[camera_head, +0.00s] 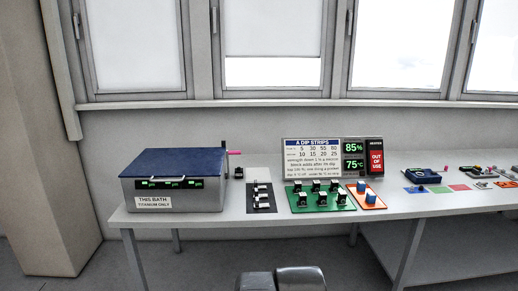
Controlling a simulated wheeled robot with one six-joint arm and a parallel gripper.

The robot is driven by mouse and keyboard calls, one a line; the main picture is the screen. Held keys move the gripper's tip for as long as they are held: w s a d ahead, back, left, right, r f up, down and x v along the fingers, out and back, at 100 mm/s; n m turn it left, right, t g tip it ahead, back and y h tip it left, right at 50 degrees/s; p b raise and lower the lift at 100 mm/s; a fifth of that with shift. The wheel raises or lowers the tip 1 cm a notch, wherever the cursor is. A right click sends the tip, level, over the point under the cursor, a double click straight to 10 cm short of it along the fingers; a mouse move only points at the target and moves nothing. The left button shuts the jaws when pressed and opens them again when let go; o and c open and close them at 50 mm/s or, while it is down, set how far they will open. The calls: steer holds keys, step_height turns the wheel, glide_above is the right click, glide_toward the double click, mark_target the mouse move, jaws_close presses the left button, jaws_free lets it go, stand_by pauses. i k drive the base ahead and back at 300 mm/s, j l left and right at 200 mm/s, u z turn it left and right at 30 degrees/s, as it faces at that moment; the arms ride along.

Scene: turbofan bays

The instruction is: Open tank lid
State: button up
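The tank (208,199) is a grey metal box at the left end of the long table. Its dark blue lid (175,162) lies flat over the top and looks closed. A thin pale handle (168,179) runs along the lid's front edge, above small green displays. A label on the front reads "THIS BATH TITANIUM ONLY". A pink-tipped lever (234,153) sticks out at the tank's right side. My gripper's fingertips do not show; only grey rounded parts of my arm show at the bottom edge, well away from the tank. The tank's inside is hidden.
Right of the tank are a dark strip (250,200) of pale pieces, a green board (297,205) and an orange board (352,199). Behind stands a "A DIP STRIPS" sign (310,157) and an "OUT OF USE" panel (376,162). Several small parts lie far right. Floor before the table is clear.

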mark_target(183, 163)
steer(key=k+l, duration=0.15)
steer(key=i+j+z, duration=0.2)
steer(key=i+j, duration=0.25)
steer(key=i+j+z, duration=0.15)
steer(key=i+j, duration=0.25)
steer(key=j, duration=0.2)
